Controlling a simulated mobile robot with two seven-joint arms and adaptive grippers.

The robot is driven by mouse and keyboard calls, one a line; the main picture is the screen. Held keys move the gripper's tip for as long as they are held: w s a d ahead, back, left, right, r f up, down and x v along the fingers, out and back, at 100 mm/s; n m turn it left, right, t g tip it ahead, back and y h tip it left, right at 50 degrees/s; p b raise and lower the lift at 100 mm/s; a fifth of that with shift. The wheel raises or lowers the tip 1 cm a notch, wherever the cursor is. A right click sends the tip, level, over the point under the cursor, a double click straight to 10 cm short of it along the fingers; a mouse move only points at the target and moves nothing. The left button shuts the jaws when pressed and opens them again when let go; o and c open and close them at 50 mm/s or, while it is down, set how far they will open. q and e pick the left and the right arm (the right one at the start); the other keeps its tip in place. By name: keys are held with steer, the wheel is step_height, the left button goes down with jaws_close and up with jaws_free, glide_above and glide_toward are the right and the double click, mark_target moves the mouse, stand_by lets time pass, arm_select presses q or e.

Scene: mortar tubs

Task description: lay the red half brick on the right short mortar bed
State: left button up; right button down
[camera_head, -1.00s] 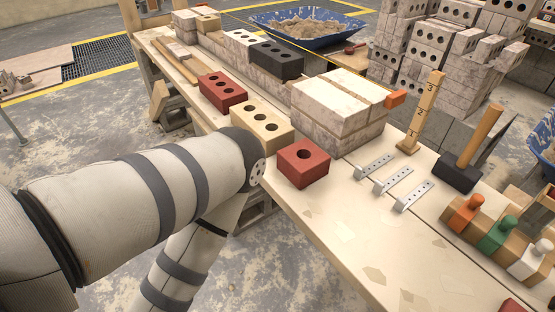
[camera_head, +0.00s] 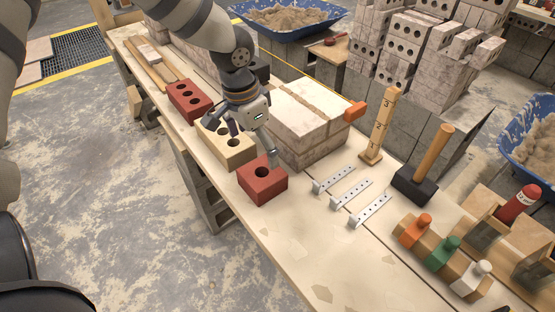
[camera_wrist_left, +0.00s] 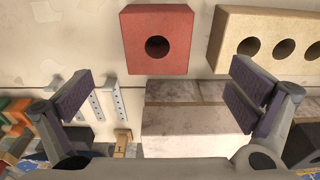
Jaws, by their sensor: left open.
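The red half brick (camera_head: 264,187), with one round hole, lies on the bench in front of the pale block stack (camera_head: 318,147). In the wrist view the half brick (camera_wrist_left: 157,62) is at the top centre, beyond the fingertips. My left gripper (camera_head: 253,130) is open and empty, pointing down just above and behind the half brick; its fingers (camera_wrist_left: 162,92) are spread wide in the wrist view. The stack's pale top has darker joint strips; I cannot tell which part is the right short mortar bed. My right gripper is out of view.
A tan brick (camera_head: 228,150) and a longer red brick (camera_head: 189,101) lie left of the half brick. The bench front is clear.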

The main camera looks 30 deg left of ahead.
mark_target(261, 172)
arm_select(q)
steer(key=f, duration=0.3)
steer(key=s+f+b, duration=0.1)
steer(key=f, duration=0.1)
steer(key=shift+d+f, duration=0.15)
steer(key=shift+f, duration=0.15)
steer(key=f, duration=0.2)
steer(key=w+f, duration=0.1)
steer(key=f, duration=0.1)
steer(key=f+b, duration=0.1)
steer(key=f, duration=0.1)
steer(key=shift+w+d, duration=0.2)
steer(key=shift+w, duration=0.15)
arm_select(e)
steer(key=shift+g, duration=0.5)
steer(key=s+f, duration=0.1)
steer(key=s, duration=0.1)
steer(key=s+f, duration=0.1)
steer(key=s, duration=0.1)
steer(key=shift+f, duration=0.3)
arm_select(q)
steer(key=shift+c, duration=0.2)
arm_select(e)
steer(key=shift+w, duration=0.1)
arm_select(q)
steer(key=shift+r, duration=0.15)
steer(key=c, duration=2)
